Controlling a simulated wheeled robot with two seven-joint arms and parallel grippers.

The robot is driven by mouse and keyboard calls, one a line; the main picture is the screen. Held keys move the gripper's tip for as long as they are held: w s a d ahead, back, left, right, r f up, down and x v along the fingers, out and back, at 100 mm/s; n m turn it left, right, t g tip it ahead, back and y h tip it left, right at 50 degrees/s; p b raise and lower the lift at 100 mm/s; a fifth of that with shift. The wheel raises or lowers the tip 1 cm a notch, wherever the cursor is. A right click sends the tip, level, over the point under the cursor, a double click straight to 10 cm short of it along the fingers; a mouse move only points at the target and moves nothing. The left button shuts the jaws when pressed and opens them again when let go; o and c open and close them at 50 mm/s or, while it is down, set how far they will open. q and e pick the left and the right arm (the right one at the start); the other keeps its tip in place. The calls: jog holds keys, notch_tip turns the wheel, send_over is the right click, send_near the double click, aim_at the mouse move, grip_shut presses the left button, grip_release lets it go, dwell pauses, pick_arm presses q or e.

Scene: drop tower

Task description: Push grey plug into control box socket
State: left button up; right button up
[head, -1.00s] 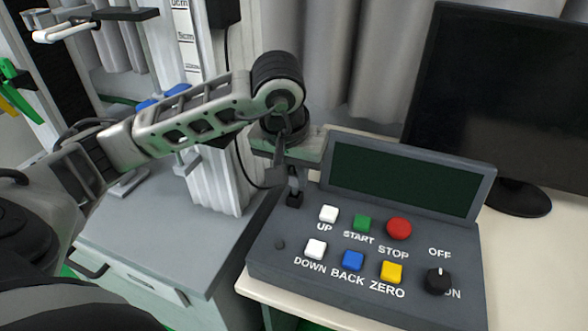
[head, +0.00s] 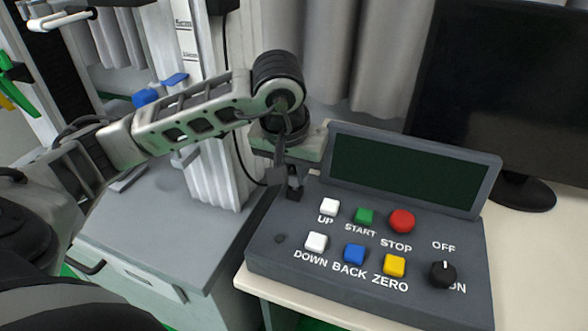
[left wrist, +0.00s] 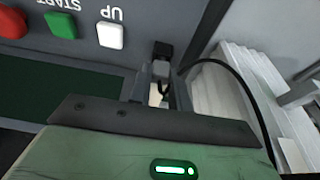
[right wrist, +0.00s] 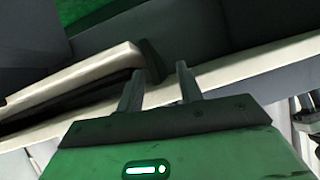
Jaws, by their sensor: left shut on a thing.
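The control box (head: 330,262) stands on a pale table, with its buttons, knob and dark screen facing up. A small dark block, apparently the socket (head: 294,194), is at its upper left; the left wrist view shows this block (left wrist: 163,50) just beyond my fingertips. My left gripper (head: 292,182) is over that corner, pointing down, shut on the grey plug (left wrist: 162,88). The plug is mostly hidden between the fingers, and I cannot tell how deep it sits. My right gripper (right wrist: 158,82) is open and empty, away from the box; the head view does not show it.
A black cable (left wrist: 235,80) curves from the fingers past the white ribbed tower column (head: 212,180). A monitor (head: 500,90) stands behind the box to the right. A grey bench top (head: 150,230) lies at the left. A pale edge (right wrist: 240,75) crosses the right wrist view.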

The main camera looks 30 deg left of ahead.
pick_arm(q)
jog(key=shift+f, duration=0.2)
jog(key=o, duration=0.9)
pick_arm(e)
jog(key=shift+s+f, duration=0.1)
jog(key=shift+f, duration=0.45)
jog(key=shift+r, duration=0.1)
pick_arm(q)
jog(key=p+v, duration=0.2)
jog(key=v, duration=1.4)
jog(key=shift+a+r+p, duration=0.1)
jog(key=shift+p, duration=0.3)
pick_arm(e)
jog(key=shift+r, duration=0.8)
pick_arm(q)
jog(key=shift+w, duration=0.1)
pick_arm(e)
jog(key=shift+d, duration=0.1)
jog(key=shift+r, duration=0.1)
